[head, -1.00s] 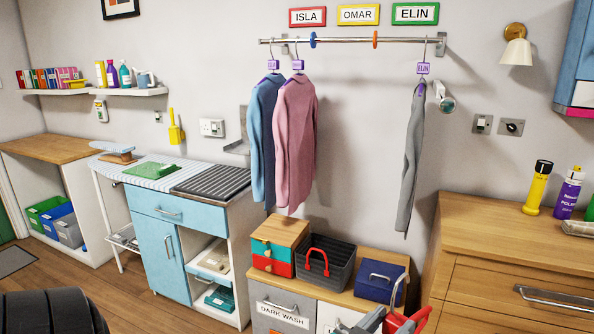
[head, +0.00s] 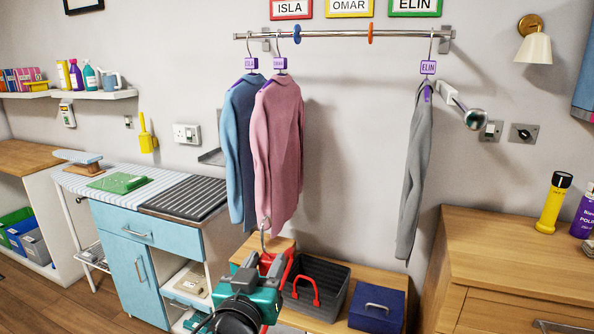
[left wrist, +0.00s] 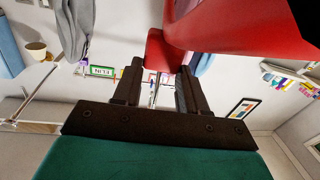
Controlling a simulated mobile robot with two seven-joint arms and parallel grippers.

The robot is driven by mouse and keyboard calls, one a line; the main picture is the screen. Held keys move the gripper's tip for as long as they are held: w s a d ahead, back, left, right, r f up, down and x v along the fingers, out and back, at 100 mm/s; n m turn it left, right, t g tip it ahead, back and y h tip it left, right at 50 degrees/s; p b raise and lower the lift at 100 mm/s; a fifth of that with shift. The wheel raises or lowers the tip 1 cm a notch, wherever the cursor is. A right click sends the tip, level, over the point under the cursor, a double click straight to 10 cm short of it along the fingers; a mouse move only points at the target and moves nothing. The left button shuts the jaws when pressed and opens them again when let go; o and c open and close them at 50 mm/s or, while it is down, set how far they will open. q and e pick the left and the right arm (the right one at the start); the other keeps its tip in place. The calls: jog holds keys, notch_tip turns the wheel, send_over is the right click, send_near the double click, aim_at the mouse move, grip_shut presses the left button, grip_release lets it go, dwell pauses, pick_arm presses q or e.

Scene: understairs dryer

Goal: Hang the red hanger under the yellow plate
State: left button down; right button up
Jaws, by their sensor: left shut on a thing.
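The yellow plate (head: 349,7), reading OMAR, is on the wall above the rail (head: 335,35); its top is cut off. The rail stretch below it, between a blue ring (head: 297,34) and an orange ring (head: 370,33), is bare. My left gripper (head: 262,280) is low, in front of the crates and well below the rail. It is shut on the red hanger (head: 275,270), whose metal hook points up in front of the pink garment's hem. The left wrist view shows the red hanger (left wrist: 160,50) between the fingers (left wrist: 155,85). The right gripper is out of view.
A blue garment (head: 240,150) and a pink garment (head: 275,150) hang left of the blue ring. A grey garment (head: 414,180) hangs at the rail's right end. A silver-headed arm (head: 465,110) juts from the wall beside it. A dark crate (head: 335,275) stands below.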

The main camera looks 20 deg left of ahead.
pick_arm(q)
jog(key=w+a+r+y, duration=0.1)
jog(key=w+a+r, duration=0.1)
jog(key=w+r, duration=1.35)
jog(key=d+r+m+h, duration=0.1)
jog(key=d+r, duration=0.1)
jog(key=r, duration=0.9)
jog(key=d+r+m+h, duration=0.1)
jog(key=d+r+h, duration=0.1)
jog(key=r, duration=0.9)
jog(key=shift+w+d, duration=0.25)
jog(key=shift+w, duration=0.2)
jog(key=shift+r, duration=0.1)
